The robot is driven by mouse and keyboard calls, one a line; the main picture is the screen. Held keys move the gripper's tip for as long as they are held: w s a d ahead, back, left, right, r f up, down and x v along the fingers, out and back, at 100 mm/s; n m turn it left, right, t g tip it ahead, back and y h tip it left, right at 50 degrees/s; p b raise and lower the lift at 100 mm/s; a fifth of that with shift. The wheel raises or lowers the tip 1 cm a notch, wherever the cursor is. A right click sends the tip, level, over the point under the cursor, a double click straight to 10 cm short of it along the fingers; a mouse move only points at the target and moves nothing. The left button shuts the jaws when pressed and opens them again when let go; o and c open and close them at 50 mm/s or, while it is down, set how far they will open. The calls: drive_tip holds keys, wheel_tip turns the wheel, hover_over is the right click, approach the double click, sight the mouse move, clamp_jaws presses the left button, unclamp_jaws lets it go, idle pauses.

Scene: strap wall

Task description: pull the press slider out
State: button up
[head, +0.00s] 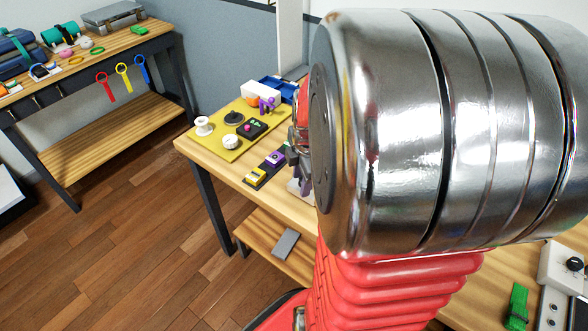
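A dark strip with a yellow block (256,174) and a purple block (275,159) lies on the wooden table, in front of a yellow board (231,140). I cannot tell for sure which part is the press slider; this strip may hold it. My gripper (299,170) shows only in part, just right of the purple block, at the edge of my large metal arm link. The link hides most of the gripper and the table behind it. Whether the fingers are open or touch anything is not visible.
The yellow board holds a white spool (203,126), a dark round knob (234,118), a white knob (231,141) and a black button box (252,128). A blue bin (276,87) stands behind. A green strap (517,306) lies at lower right. Open wooden floor (150,220) separates a second bench.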

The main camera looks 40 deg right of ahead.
wheel_tip(320, 180, up, 14)
drive_tip(key=s+a, duration=0.1)
drive_tip(key=s, duration=0.1)
drive_tip(key=shift+s+f, duration=0.25)
idle(0.4)
idle(0.4)
drive_tip(key=s+a+m+t, duration=0.1)
drive_tip(key=a+m+t, duration=0.2)
drive_tip(key=a+m, duration=1)
drive_tip(key=a, duration=0.9)
drive_tip(key=shift+s+a+r+t+y, duration=0.15)
drive_tip(key=shift+s+r+t+y, duration=0.15)
drive_tip(key=shift+y, duration=0.1)
drive_tip(key=shift+c, duration=0.7)
